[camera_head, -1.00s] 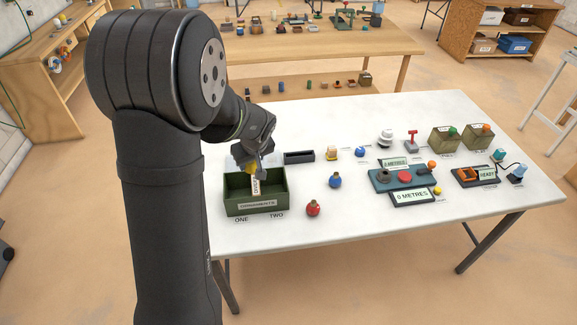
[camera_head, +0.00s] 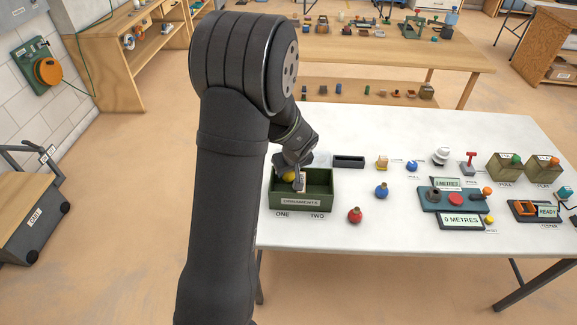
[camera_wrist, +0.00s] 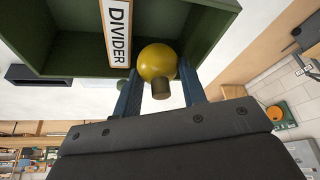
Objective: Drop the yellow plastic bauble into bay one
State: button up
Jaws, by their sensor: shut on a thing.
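The yellow bauble (camera_head: 289,177) is held in my gripper (camera_head: 291,173). The wrist view shows its round yellow body (camera_wrist: 156,60) and brown cap between the two blue fingers of my gripper (camera_wrist: 158,70). The dark green ornaments box (camera_head: 302,203) has ONE marked at its left and TWO at its right. A pale divider (camera_head: 299,182) splits it, and its DIVIDER label shows in the wrist view (camera_wrist: 118,30). The bauble is left of the divider in the head view, on the ONE side, near rim height. My fingers partly hide that bay's floor.
A blue bauble (camera_head: 381,190) and a red bauble (camera_head: 355,215) lie right of the box. A black tray (camera_head: 349,162) is behind it. A teal-based device (camera_head: 452,199) stands further right. Bare white tabletop (camera_head: 315,236) lies in front of the box.

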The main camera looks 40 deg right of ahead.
jog(key=o, duration=1)
jog(key=shift+r, duration=0.1)
jog(key=v, duration=1.7)
jog(key=shift+r, duration=0.1)
jog(key=x, duration=1.7)
jog(key=shift+f, duration=0.25)
jog(key=shift+r, duration=0.4)
